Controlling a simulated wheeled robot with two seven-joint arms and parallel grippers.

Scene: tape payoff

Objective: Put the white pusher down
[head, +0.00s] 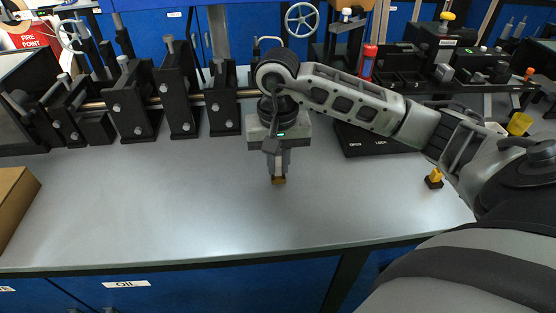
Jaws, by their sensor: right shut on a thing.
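My right gripper (279,174) points straight down over the middle of the grey bench top. It is shut on a narrow, pale piece, which I take to be the white pusher (278,165). A small brown tip (279,181) shows at the lower end, at or just above the bench; I cannot tell whether it touches. The fingers and the wrist hide most of the held piece. My left gripper is not in view.
Black roller stands (131,103) line the back left of the grey bench (150,210). A black panel (375,145) marked "OPEN" and "LOCK" lies behind right. A small yellow-and-black piece (435,178) stands at right. A brown box (14,205) is at the left edge. The front middle is clear.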

